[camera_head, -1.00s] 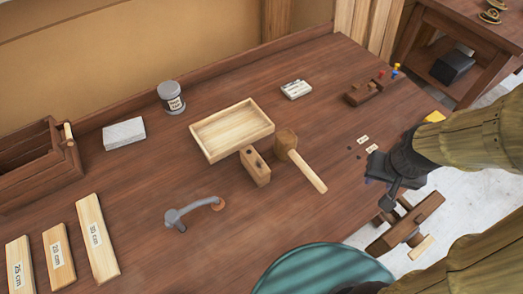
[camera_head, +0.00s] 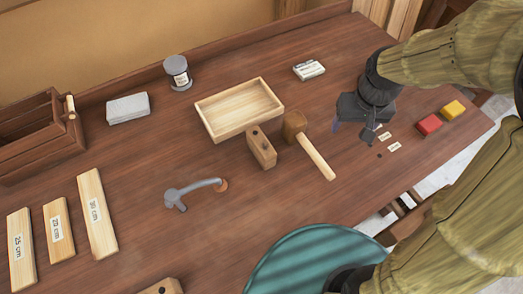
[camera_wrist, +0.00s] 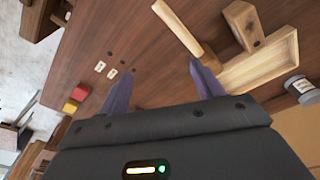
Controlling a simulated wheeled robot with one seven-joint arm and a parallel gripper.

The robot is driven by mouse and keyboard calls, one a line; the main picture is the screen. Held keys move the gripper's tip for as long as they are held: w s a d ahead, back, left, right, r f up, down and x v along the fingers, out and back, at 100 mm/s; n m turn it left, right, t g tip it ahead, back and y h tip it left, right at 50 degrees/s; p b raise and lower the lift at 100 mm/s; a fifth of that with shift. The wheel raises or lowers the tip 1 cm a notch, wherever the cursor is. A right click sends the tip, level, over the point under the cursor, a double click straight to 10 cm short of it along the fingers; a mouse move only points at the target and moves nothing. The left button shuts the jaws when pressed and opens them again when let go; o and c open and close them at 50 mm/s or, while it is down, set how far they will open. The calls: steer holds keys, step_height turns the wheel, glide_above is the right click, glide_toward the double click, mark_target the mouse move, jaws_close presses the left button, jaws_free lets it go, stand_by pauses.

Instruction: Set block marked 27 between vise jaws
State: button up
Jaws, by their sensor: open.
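I cannot make out a number 27 on any piece. Three pale wooden planks lie at the left, including the 25 cm plank (camera_head: 20,250) and the 30 cm plank (camera_head: 97,215); the middle plank's label (camera_head: 56,230) is hard to read. The vise (camera_head: 405,205) is at the table's front right edge, partly hidden by my arm; a dark wooden piece in the wrist view (camera_wrist: 38,20) looks like it. My gripper (camera_head: 352,128) is open and empty above the right part of the table. Its two purple fingers stand apart in the wrist view (camera_wrist: 160,68).
Near my gripper lie small labels (camera_head: 388,138), a red block (camera_head: 429,124), a yellow block (camera_head: 453,109) and a mallet (camera_head: 315,155). A shallow tray (camera_head: 215,130), wooden block (camera_head: 262,147), jar (camera_head: 178,75) and grey-handled tool (camera_head: 190,193) lie further left.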

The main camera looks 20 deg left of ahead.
steer(key=w+a+f+n+b, duration=0.2)
steer(key=a+n, duration=0.1)
steer(key=a, duration=0.8)
steer(key=n+g+b, duration=0.2)
steer(key=n, duration=0.1)
glide_above(261, 141)
steer(key=shift+f, duration=0.15)
step_height(261, 141, down, 12)
steer(key=shift+f+p, duration=0.15)
steer(key=shift+p, duration=1.1)
